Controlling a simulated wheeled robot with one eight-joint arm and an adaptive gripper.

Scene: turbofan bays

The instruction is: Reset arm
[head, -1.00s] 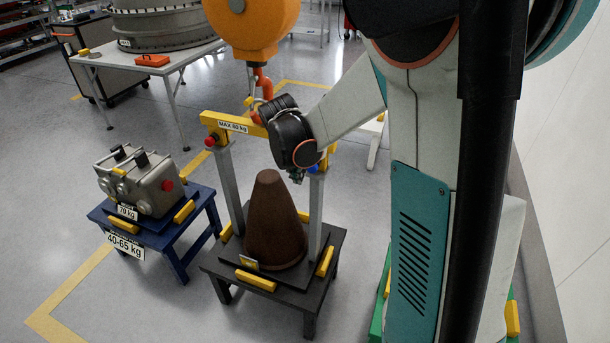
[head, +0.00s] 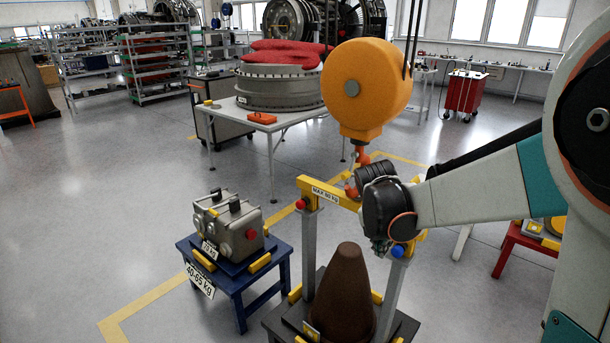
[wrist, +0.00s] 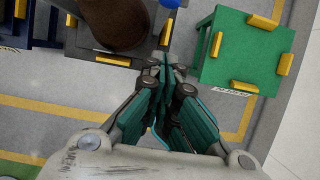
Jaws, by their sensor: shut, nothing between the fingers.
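My gripper (wrist: 166,66) shows in the wrist view with its teal fingers together and nothing between them. In the head view my gripper (head: 380,246) is small and partly hidden by my dark wrist. It is at the right end of the yellow lifting beam (head: 330,191), which is labelled "MAX 80 kg", close to the blue knob (head: 398,251). I cannot tell whether they touch. A brown cone (head: 345,290) stands below the beam on a dark stand (head: 283,324). The cone's lower part (wrist: 118,22) also shows in the wrist view.
An orange hoist (head: 368,88) hangs by a hook at the beam. A blue stand (head: 238,284) with a grey case (head: 228,228) is at left. A green stand (wrist: 245,55) is right of the gripper in the wrist view. Open floor lies at far left.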

